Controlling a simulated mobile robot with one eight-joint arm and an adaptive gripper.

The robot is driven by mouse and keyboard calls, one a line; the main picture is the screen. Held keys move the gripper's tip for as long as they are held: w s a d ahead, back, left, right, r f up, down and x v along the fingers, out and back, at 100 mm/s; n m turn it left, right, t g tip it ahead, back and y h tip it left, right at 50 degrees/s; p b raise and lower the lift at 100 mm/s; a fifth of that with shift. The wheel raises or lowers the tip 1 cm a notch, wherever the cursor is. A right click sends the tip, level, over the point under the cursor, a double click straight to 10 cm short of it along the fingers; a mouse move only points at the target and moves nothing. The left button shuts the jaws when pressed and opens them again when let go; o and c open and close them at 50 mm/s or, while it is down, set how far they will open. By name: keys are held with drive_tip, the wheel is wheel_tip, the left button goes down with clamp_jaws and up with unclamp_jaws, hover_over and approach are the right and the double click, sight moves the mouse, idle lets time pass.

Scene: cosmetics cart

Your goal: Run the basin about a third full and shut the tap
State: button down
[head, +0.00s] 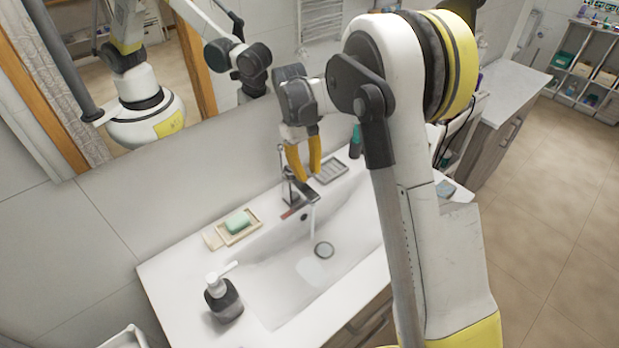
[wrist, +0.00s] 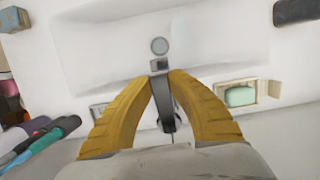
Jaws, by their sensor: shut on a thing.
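The white basin (head: 345,232) is set in a white counter, with a round drain (head: 323,250) in its floor. The chrome tap (head: 299,197) stands at its back edge, and a thin stream of water (head: 312,220) runs from the spout. A small pale patch of water shows near the drain; the level is hard to judge. My gripper (head: 304,178) comes down from above with its yellow fingers at the tap. In the wrist view the fingers are shut on the tap's dark lever (wrist: 164,98), the spout just beyond. The fingertips partly hide the lever.
A green soap on a wooden dish (head: 238,225) lies left of the tap, and a grey dish (head: 331,171) lies right of it. A pump bottle (head: 223,298) stands at the front left. A mirror (head: 120,85) hangs behind. My arm covers the basin's right side.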

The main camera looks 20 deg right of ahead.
drive_tip(key=shift+w+a+r+g, duration=0.1)
drive_tip(key=shift+w+r+g, duration=0.15)
drive_tip(key=shift+r+g, duration=0.25)
drive_tip(key=c, duration=1.2)
unclamp_jaws()
wheel_tip(320, 180, up, 10)
